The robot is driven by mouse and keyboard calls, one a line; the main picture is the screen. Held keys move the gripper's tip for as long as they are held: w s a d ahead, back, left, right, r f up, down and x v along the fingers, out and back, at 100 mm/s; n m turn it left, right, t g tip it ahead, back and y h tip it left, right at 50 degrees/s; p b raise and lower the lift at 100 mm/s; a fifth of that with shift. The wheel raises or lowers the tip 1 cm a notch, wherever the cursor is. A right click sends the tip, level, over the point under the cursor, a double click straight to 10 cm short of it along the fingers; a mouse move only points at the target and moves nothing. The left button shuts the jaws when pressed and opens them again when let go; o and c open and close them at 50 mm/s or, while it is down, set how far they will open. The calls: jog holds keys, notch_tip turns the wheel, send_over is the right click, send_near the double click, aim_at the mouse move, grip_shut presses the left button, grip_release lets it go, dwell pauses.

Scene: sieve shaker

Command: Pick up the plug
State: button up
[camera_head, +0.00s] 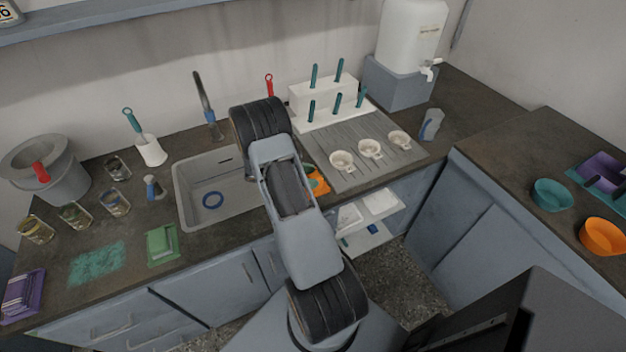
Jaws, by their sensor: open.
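I cannot pick out the plug with certainty. A small grey-and-blue upright piece (153,188) stands on the counter just left of the sink, too small to identify. My arm rises across the middle of the view and covers the sink's right edge. My gripper does not show; it may be hidden behind the arm.
A tap (206,105) stands behind the sink. A white brush holder (150,150), several glass jars (116,203) and a green sponge (162,243) are to its left. A grey drainboard (345,180) with white cups lies to the right. An orange item (318,181) is partly behind my arm.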

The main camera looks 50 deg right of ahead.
jog(key=shift+s+d+f, duration=0.2)
jog(key=shift+s+d, duration=0.05)
jog(key=shift+d, duration=0.1)
jog(key=shift+c, duration=0.3)
jog(key=c, duration=1)
jog(key=shift+o, duration=0.2)
jog(key=shift+r, duration=0.1)
